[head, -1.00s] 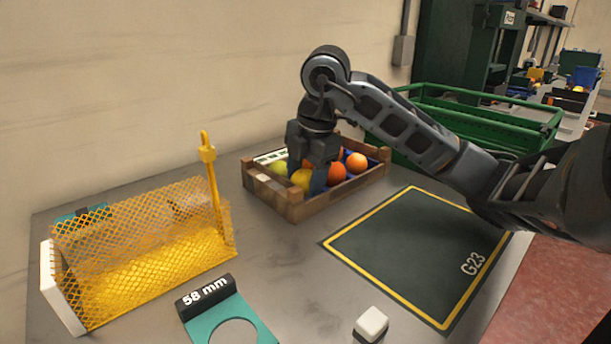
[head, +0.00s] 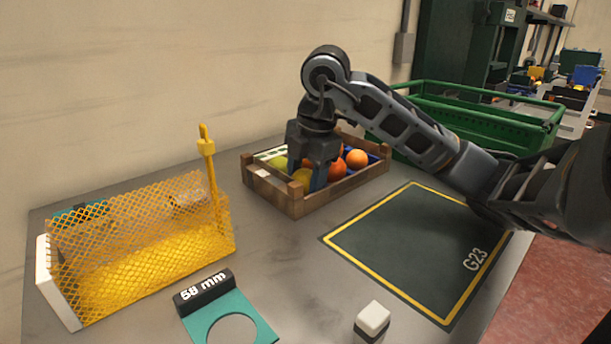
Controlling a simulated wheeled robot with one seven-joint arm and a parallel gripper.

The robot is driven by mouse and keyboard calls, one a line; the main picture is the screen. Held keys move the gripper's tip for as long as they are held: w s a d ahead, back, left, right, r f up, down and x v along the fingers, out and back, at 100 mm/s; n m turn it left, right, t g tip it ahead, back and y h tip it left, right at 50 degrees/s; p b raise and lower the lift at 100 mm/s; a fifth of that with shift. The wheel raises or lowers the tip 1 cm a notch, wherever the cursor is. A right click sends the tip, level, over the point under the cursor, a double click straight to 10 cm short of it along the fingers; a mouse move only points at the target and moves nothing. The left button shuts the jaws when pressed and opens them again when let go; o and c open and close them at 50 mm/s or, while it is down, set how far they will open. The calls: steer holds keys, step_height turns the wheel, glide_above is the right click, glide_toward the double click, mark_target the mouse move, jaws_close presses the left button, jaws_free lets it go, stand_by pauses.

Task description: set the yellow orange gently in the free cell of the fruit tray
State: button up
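The fruit tray (head: 294,204) is a wooden crate at the back of the bench, near the wall. My gripper (head: 306,172) points down into its near left part. Its fingers stand on both sides of the yellow orange (head: 302,181) and look closed on it. The orange sits low, partly behind the fingers and the crate's front wall; whether it touches the cell floor is hidden. A yellow-green fruit (head: 278,163) lies to its left. A red-orange fruit (head: 337,169) and an orange one (head: 357,159) lie to the right. The free cell cannot be made out behind my gripper.
A yellow mesh chute (head: 140,245) with an upright post stands at left. A teal ring gauge marked 58 mm (head: 262,332) and a small white-topped block (head: 373,318) are in front. A dark mat marked G23 (head: 410,250) is bare. A green crate (head: 480,125) stands behind.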

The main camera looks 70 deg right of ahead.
steer(key=shift+f, duration=0.1)
steer(key=o, duration=1.1)
steer(key=shift+o, duration=0.2)
steer(key=shift+w+d+r+p+v, duration=0.1)
steer(key=shift+w+p+v, duration=0.15)
steer(key=shift+p+v, duration=0.8)
steer(key=shift+w+d+r+p+v, duration=0.15)
steer(key=shift+w+p+v, duration=0.25)
steer(key=shift+v, duration=1.2)
steer(key=shift+w+d+f+p+v, duration=0.1)
steer(key=shift+w+p+v, duration=0.05)
steer(key=shift+p+v, duration=0.95)
steer(key=shift+r, duration=0.2)
